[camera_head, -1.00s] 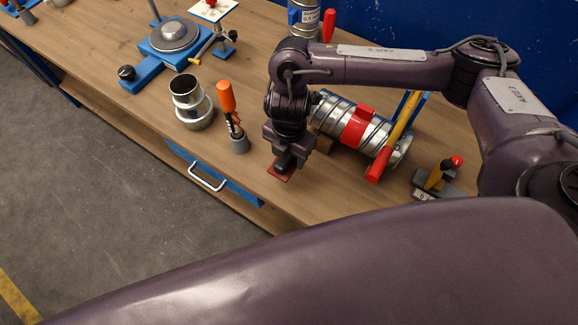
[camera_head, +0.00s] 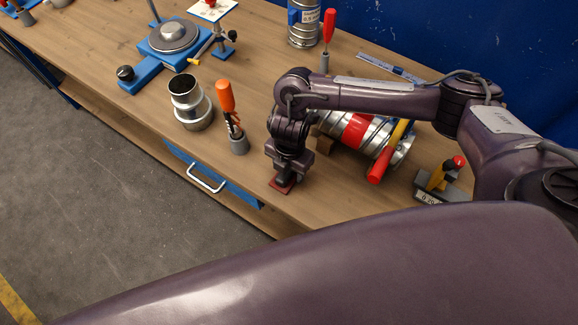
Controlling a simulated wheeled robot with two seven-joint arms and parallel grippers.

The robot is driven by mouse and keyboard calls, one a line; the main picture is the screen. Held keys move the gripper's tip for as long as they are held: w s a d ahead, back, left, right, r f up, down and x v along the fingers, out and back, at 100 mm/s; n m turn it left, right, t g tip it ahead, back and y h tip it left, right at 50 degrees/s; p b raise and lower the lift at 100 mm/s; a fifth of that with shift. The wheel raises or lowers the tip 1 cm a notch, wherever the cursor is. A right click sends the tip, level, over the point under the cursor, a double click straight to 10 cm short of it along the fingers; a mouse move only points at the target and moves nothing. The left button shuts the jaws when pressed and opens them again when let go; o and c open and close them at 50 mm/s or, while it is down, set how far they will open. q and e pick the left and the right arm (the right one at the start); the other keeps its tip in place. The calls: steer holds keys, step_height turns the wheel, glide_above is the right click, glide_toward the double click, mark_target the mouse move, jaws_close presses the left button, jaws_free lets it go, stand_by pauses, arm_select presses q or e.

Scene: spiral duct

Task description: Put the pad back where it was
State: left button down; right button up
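The pad is a small flat dark-red piece (camera_head: 281,186) near the front edge of the wooden bench in the head view. My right gripper (camera_head: 285,178) points down directly over the pad, its tips at or just above it. The gripper covers much of the pad, and the fingertips are too small and dark to tell whether they are closed on it. The pad appears to lie on or very close to the bench top. My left gripper is not in view.
A silver spiral duct with a red band (camera_head: 357,131) lies behind my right gripper. A red-handled tool (camera_head: 379,165) leans at it. An orange-handled tool in a grey holder (camera_head: 238,143) and a metal reducer (camera_head: 190,105) stand to the left. A yellow-and-red tool on a block (camera_head: 440,180) is right.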

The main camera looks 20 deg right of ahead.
steer(key=o, duration=0.4)
step_height(320, 180, up, 11)
steer(key=shift+f+p, duration=0.15)
steer(key=shift+p, duration=0.55)
steer(key=shift+r, duration=0.8)
